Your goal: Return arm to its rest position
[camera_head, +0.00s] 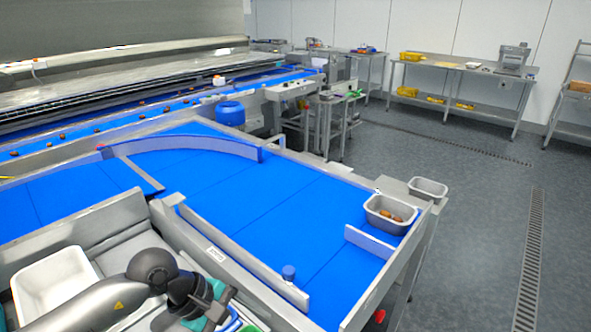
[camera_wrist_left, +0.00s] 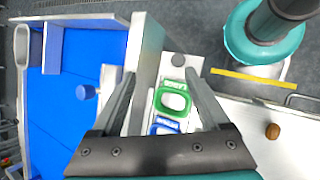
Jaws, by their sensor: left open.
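My left arm comes in from the lower left of the head view. Its left gripper (camera_head: 222,303) hangs low over the steel ledge beside the blue belt, partly cut off by the bottom edge. In the left wrist view the left gripper (camera_wrist_left: 165,95) shows two grey fingers spread apart with nothing held between them. Below and between the fingers lie a green-framed tag (camera_wrist_left: 173,101) and a blue-framed tag (camera_wrist_left: 165,126) on a pale surface. Whether the fingers touch them I cannot tell. My right gripper is in neither view.
The blue belt (camera_head: 240,190) has low metal side walls. A small blue knob (camera_head: 288,272) stands near its front wall. A metal tray with dates (camera_head: 374,222) and an empty tray (camera_head: 428,188) sit at the right end. A white bin (camera_head: 30,290) is lower left. A brown date (camera_wrist_left: 272,131) lies on steel.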

